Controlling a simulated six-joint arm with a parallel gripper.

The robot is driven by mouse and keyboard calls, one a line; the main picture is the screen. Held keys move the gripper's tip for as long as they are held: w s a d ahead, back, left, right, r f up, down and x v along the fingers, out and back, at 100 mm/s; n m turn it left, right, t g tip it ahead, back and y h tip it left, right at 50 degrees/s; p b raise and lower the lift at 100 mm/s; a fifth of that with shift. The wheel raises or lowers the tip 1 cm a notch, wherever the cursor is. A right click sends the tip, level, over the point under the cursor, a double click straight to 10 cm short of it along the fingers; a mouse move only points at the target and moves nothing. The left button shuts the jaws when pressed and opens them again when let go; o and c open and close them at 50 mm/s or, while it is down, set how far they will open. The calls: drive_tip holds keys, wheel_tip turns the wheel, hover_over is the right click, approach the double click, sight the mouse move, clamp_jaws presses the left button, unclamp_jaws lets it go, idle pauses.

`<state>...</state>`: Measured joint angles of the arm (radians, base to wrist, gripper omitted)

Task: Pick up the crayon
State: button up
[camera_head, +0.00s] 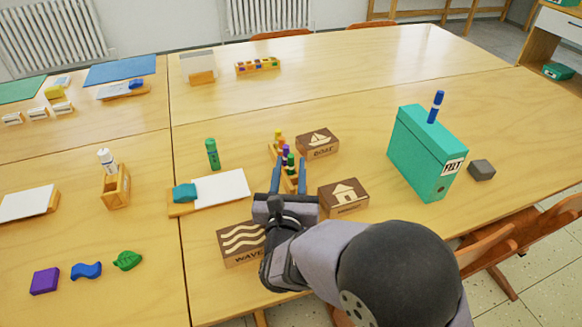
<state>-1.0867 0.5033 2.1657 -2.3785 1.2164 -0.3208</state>
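Several small crayons stand in a narrow wooden holder (273,151) near the middle of the table. They include a yellow crayon (278,133), a purple one (285,152) and a green one (290,164) at the near end. My gripper (289,165) is at the near end of the holder, its two blue-grey fingers apart. The green crayon shows between the fingertips in this view; I cannot tell whether they touch it. The lower part of the holder is partly hidden by the fingers.
A green glue stick (212,153) and a paper pad (222,188) are left. A teal box file (428,152) stands right, beside a grey block (481,170).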

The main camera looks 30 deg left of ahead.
clamp_jaws()
wheel_tip(320, 180, up, 10)
drive_tip(key=p, duration=0.1)
idle(0.5)
